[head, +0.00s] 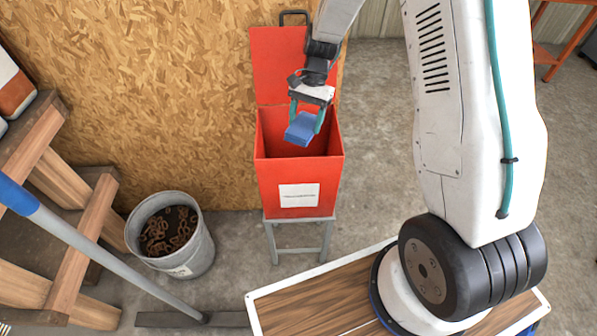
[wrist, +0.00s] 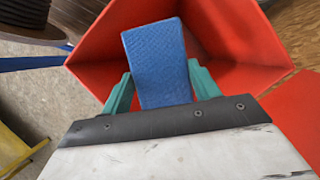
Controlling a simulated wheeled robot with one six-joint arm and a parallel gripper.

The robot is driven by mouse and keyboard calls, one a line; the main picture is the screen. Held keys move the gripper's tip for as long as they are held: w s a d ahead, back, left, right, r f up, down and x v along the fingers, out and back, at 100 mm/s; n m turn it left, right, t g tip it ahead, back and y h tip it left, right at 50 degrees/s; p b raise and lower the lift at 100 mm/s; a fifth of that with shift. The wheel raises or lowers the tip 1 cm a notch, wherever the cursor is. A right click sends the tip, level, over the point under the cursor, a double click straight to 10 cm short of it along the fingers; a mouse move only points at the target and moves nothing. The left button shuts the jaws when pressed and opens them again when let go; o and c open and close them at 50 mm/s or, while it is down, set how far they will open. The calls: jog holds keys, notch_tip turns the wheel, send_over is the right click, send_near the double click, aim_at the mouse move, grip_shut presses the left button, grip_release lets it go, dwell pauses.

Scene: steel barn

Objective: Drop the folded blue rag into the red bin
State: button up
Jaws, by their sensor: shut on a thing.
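The folded blue rag (head: 301,128) is held between the teal fingers of my gripper (head: 306,118). In the wrist view the rag (wrist: 157,62) sits between both fingertips (wrist: 157,85), with red bin walls around and beneath it. The red bin (head: 299,180) stands on a grey stand, its lid (head: 280,62) raised against the board wall and a white label on its front. In the head view the rag is over the bin's open mouth. I cannot tell exactly how high it is above the rim. The bin's floor is partly hidden by the rag and gripper.
A grey metal bucket (head: 191,256) with rusty rings stands on the floor left of the bin. A wooden rack (head: 62,205) and a blue-gripped pole (head: 95,247) are at the left. A wood-topped surface (head: 300,303) lies in front.

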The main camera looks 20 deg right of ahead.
jog(key=o, duration=1)
jog(key=v, duration=0.7)
jog(key=shift+w+d+r, duration=0.1)
jog(key=shift+d+r, duration=0.05)
jog(key=shift+r, duration=0.2)
